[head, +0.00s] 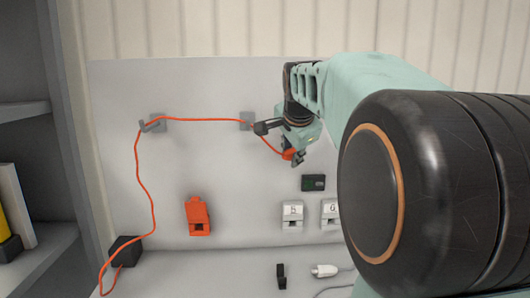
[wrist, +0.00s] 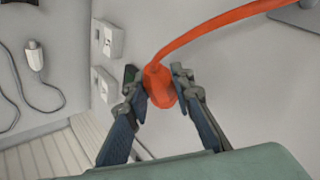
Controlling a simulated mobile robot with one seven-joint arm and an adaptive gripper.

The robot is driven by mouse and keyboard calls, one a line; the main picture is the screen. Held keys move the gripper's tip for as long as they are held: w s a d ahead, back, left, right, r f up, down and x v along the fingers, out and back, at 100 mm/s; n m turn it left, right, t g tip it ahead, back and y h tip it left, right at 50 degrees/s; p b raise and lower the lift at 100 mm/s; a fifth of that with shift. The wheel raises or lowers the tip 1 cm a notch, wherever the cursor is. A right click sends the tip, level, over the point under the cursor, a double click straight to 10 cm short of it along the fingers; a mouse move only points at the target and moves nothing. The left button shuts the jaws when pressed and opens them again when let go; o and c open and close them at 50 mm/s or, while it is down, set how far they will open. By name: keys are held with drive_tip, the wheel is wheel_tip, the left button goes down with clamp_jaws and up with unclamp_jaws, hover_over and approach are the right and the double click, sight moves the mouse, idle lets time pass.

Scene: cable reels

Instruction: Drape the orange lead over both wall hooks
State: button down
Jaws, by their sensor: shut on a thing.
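The orange lead (head: 194,119) runs from a dark box (head: 126,250) at the lower left, up the grey panel, to the left wall hook (head: 152,123). It then crosses nearly level to the right wall hook (head: 247,120) and slopes down to my gripper (head: 294,157). It appears to pass over both hooks, though my gripper's dark parts crowd the right one. My gripper is shut on the orange end (wrist: 160,86) of the lead, seen between the two fingers in the wrist view. The lead leaves it toward the upper right there.
An orange socket block (head: 198,216), white numbered sockets (head: 292,215) and a small dark unit (head: 313,183) are on the panel below. A white plug (head: 324,271) and a black clip (head: 281,276) are near the bottom. Shelves (head: 25,115) stand at the left.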

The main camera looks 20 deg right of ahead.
drive_tip(key=shift+w+a+f+b, duration=0.15)
drive_tip(key=shift+f+b, duration=0.35)
drive_tip(key=shift+f, duration=0.3)
drive_tip(key=shift+s+a+f+b, duration=0.1)
drive_tip(key=shift+a+f+b, duration=0.1)
drive_tip(key=shift+f+b, duration=0.45)
drive_tip(key=shift+w+a+f+b, duration=0.15)
drive_tip(key=shift+f+b, duration=0.25)
drive_tip(key=shift+f, duration=0.5)
drive_tip(key=c, duration=1)
unclamp_jaws()
drive_tip(key=shift+c, duration=0.2)
drive_tip(key=shift+s, duration=0.15)
